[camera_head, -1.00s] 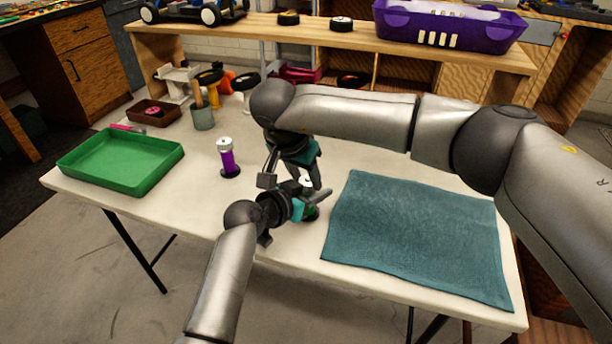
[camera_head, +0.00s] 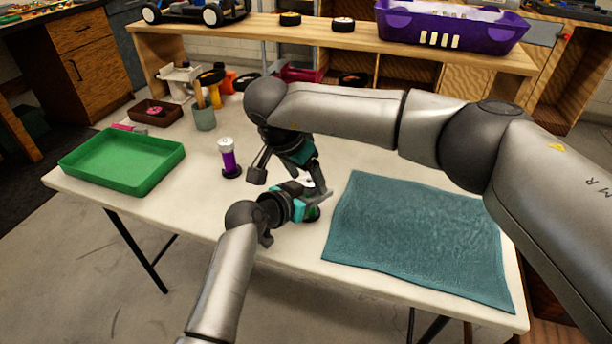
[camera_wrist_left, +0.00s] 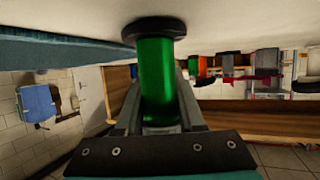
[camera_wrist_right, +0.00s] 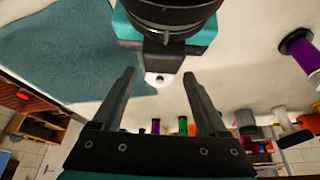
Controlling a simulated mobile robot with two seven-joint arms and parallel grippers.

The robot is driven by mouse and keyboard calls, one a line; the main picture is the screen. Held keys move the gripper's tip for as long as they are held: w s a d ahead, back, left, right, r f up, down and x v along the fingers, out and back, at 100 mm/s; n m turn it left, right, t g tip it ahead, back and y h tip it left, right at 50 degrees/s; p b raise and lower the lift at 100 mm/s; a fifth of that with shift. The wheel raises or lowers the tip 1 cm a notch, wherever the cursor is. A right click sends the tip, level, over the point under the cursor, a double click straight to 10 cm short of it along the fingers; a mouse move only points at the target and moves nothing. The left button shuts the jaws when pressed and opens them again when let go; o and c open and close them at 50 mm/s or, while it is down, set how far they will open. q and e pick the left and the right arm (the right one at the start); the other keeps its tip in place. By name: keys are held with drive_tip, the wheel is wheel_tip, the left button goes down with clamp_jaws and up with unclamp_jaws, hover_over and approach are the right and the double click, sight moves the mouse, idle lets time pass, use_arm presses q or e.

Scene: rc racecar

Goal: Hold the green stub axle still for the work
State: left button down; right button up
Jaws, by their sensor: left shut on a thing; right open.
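The green stub axle (camera_wrist_left: 157,82) is upright between the fingers of my left gripper (camera_wrist_left: 160,112) in the left wrist view, its black round base against the white table. In the head view only a sliver of its green side (camera_head: 314,213) shows; the grippers hide the rest. My left gripper is shut on it. My right gripper (camera_head: 289,184) is open and empty above and beside it. In the right wrist view a small pale tip (camera_wrist_right: 158,79) lies between my spread right fingers, below the teal left gripper; what it belongs to is unclear.
A purple stub axle (camera_head: 229,160) stands to the left of the grippers. A green tray (camera_head: 124,164) lies at the left, and a teal mat (camera_head: 420,235) covers the right. A grey-green cup (camera_head: 204,117) and brown bin (camera_head: 154,113) stand behind. The front-left table is clear.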

drive_tip(key=v, duration=1.2)
drive_tip(key=shift+w, duration=0.1)
use_arm(q)
drive_tip(key=shift+c, duration=2.2)
unclamp_jaws()
drive_tip(key=shift+v, duration=6)
drive_tip(key=shift+f, duration=0.1)
